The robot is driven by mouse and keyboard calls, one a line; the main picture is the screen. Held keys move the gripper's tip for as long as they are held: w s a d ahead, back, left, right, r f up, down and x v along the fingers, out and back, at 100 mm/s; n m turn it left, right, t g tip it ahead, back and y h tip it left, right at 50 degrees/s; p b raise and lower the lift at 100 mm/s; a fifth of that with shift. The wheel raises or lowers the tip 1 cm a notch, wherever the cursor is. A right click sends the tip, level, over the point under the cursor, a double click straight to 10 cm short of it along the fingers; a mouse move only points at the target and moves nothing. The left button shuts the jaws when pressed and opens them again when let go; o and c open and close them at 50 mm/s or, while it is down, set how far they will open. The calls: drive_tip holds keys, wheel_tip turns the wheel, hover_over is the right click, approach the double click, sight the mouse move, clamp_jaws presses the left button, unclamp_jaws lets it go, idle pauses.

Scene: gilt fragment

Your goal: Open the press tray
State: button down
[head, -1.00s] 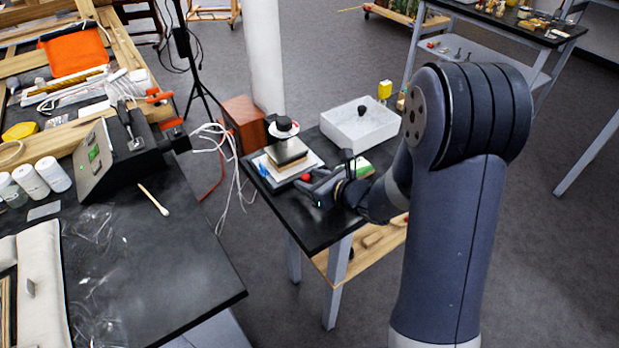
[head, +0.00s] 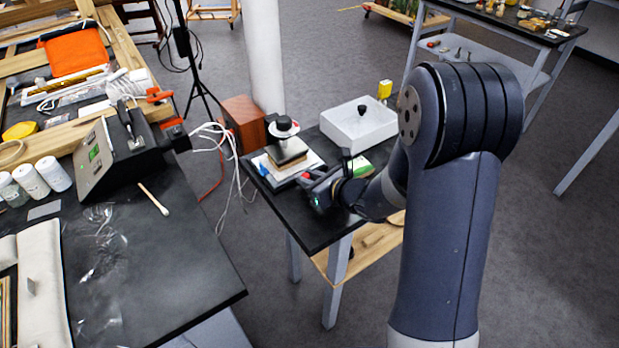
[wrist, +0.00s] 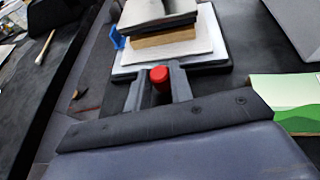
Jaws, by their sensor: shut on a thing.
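The press stands on the small black table. It has a black knob on top (head: 284,123), a dark plate and a wooden block (wrist: 165,39) under it. Below these is a flat white tray (wrist: 211,48) on a dark base. A red knob (wrist: 160,79) sits at the tray's near side. My gripper (wrist: 161,84) is shut on the red knob, with one dark finger on each side of it. In the head view, my gripper (head: 311,181) reaches the press from the right, and its fingers partly hide the red knob. The white tray appears level under the block.
A white box (head: 358,126) and a green-and-white item (wrist: 285,103) are right of the press. A blue clip (wrist: 116,38) is at the tray's left edge. White cables (head: 236,165) hang beside the table. A black workbench (head: 165,270) is at left.

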sight(332, 214)
drive_tip(key=s+d, duration=0.1)
drive_tip(key=s, duration=0.1)
drive_tip(key=s+d+b, duration=0.1)
drive_tip(key=s+d, duration=0.1)
drive_tip(key=s, duration=0.1)
drive_tip(key=s+d+b, duration=0.1)
drive_tip(key=s+d, duration=0.1)
drive_tip(key=s, duration=0.1)
drive_tip(key=shift+d, duration=0.2)
drive_tip(key=c, duration=1.3)
unclamp_jaws()
drive_tip(key=shift+o, duration=0.2)
drive_tip(key=v, duration=1)
drive_tip(key=shift+s+d+r+p, duration=0.15)
drive_tip(key=shift+s+d+p, duration=0.1)
drive_tip(key=shift+p, duration=0.15)
drive_tip(key=shift+w+a, duration=0.1)
drive_tip(key=shift+b+x, duration=0.6)
drive_tip(key=shift+x, duration=4.75)
